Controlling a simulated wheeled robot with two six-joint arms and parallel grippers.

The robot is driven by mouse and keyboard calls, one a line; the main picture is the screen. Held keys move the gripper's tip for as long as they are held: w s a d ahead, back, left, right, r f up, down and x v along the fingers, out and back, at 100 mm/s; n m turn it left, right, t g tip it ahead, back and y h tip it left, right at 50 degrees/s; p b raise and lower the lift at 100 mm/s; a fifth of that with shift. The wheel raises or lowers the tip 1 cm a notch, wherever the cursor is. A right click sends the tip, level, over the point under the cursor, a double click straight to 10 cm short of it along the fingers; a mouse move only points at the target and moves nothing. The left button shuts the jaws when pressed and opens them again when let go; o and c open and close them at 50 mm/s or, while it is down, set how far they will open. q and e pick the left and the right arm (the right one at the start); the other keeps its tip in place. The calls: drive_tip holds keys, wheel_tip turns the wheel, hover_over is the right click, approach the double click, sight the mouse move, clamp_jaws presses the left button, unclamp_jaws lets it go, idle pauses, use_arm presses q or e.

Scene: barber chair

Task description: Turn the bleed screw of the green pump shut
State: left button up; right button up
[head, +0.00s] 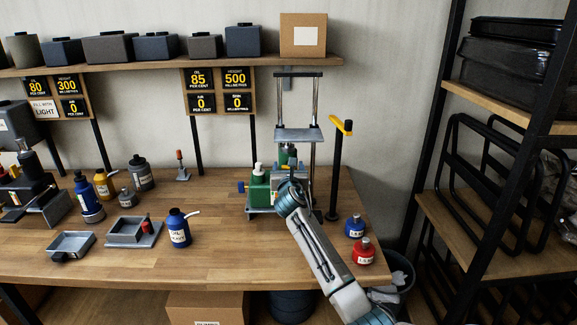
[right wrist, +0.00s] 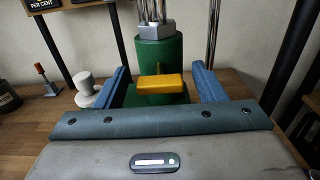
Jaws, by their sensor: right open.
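The green pump (head: 260,193) stands near the right end of the wooden bench, under a metal press frame (head: 298,134). In the right wrist view its round green body (right wrist: 158,58) rises straight ahead, with metal parts on top. A yellow bar-shaped piece (right wrist: 160,88), apparently the bleed screw, sits low in front of the body. My right gripper (right wrist: 161,76) is open, one blue finger on each side of the yellow piece, with gaps on both sides. In the head view my right wrist hides part of the pump and the fingertips. My left gripper is not in view.
A yellow-handled black post (head: 338,165) stands right of the pump. Blue (head: 355,227) and red (head: 363,251) bottles stand near the right edge. A blue oil can (head: 178,229) and grey trays (head: 133,231) lie left.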

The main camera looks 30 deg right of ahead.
drive_tip(key=shift+w, duration=0.15)
drive_tip(key=shift+w+d, duration=0.1)
drive_tip(key=shift+d, duration=0.05)
drive_tip(key=shift+c, duration=0.6)
drive_tip(key=c, duration=0.9)
drive_tip(key=shift+o, duration=0.2)
